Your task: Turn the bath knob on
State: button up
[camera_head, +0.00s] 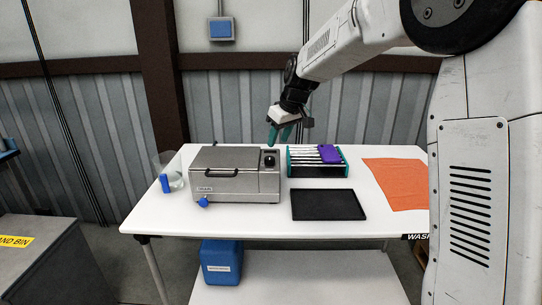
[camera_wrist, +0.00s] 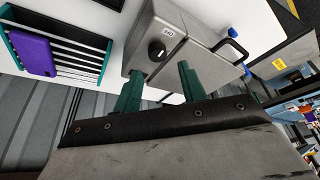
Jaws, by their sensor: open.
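The grey metal bath (camera_head: 235,185) stands on the left half of the white table, its lid closed. Its round black knob (camera_head: 270,160) sits on the panel at the right of its top, and also shows in the wrist view (camera_wrist: 157,51) with a light pointer mark. My gripper (camera_head: 279,137), with green fingers, is open and empty above and behind the knob. In the wrist view, my gripper (camera_wrist: 161,71) has its fingertips on either side below the knob, apart from it. A small label (camera_wrist: 168,32) lies beside the knob.
A rack (camera_head: 300,163) with a purple item (camera_head: 329,153) stands right of the bath. A black tray (camera_head: 327,205) and an orange cloth (camera_head: 396,183) lie further right. A clear beaker (camera_head: 174,177) stands left. A blue tap (camera_head: 203,202) juts from the bath's front.

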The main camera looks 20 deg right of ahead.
aim_at(270, 157)
jog(key=x, duration=0.4)
jog(key=w+x, duration=0.1)
jog(key=x, duration=0.4)
jog(key=shift+w+r, duration=0.1)
jog(key=shift+r, duration=0.05)
jog(key=c, duration=0.7)
